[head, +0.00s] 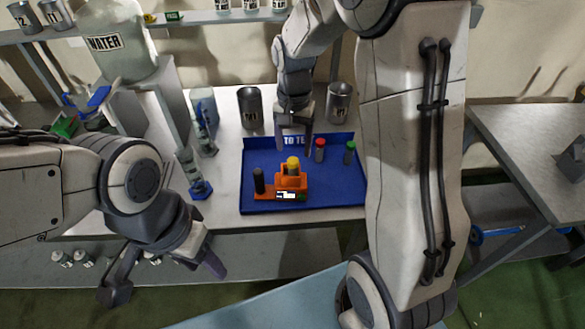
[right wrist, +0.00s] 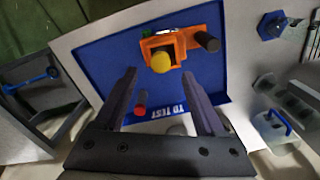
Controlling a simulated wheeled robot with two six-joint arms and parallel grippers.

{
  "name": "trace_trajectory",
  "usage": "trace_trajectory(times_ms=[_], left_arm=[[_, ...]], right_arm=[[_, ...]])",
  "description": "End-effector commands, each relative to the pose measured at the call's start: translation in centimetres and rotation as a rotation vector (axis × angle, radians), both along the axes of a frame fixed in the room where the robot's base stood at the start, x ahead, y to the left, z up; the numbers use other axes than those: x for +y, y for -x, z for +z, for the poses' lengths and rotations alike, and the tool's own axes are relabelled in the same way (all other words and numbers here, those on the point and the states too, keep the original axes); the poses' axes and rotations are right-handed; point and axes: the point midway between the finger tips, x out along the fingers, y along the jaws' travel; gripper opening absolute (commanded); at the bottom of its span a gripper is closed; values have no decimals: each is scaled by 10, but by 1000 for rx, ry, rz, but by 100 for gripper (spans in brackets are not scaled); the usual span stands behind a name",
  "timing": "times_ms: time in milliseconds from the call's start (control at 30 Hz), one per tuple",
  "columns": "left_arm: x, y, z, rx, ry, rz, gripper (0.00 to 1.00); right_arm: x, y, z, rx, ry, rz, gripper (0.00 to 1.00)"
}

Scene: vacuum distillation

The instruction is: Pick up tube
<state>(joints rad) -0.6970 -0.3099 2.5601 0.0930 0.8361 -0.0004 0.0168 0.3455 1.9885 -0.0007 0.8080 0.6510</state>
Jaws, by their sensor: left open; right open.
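The blue tray (head: 262,206), marked "TO TEST", lies on the table and also shows in the right wrist view (right wrist: 98,62). A red-capped tube (head: 320,150) and a green-capped tube (head: 350,154) stand at its back right. A yellow-capped tube (head: 293,164) sits in an orange device (head: 291,183). My right gripper (head: 293,137) is open and empty above the tray's back edge. In the right wrist view, the red cap (right wrist: 140,106) is beside one finger and the yellow cap (right wrist: 161,62) lies beyond the fingertips. My left gripper (head: 165,279) is open and empty, in front of the table.
A black cylinder (head: 259,181) stands at the device's left end. Two metal cans (head: 249,107) (head: 340,102) stand behind the tray. Glassware with blue bases (head: 200,188) is left of it. A large water jug (head: 120,45) is at back left.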

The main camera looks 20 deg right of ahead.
Motion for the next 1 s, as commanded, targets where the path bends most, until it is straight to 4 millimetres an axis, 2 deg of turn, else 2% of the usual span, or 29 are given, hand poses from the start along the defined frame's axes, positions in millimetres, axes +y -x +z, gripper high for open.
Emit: trace_trajectory(times_ms=[167,333,500,767,800,933,967,1000], left_arm=[[0,0,4,0,0,0,50],[0,0,14,0,0,1,50],[0,0,16,0,0,1,50],[0,0,15,0,0,1,50],[0,0,15,0,0,1,50],[0,0,15,0,0,1,50],[0,0,15,0,0,1,50],[0,0,15,0,0,1,50]], right_arm=[[1,1,-12,4,0,3,72],[3,4,-36,7,-1,3,72],[3,3,-57,2,0,3,72],[3,3,-60,0,0,4,72],[3,3,-60,-1,-1,4,57],[3,3,-60,-1,-1,4,7],[3,3,-60,-1,-1,4,0],[3,3,-60,-1,-1,4,0]])
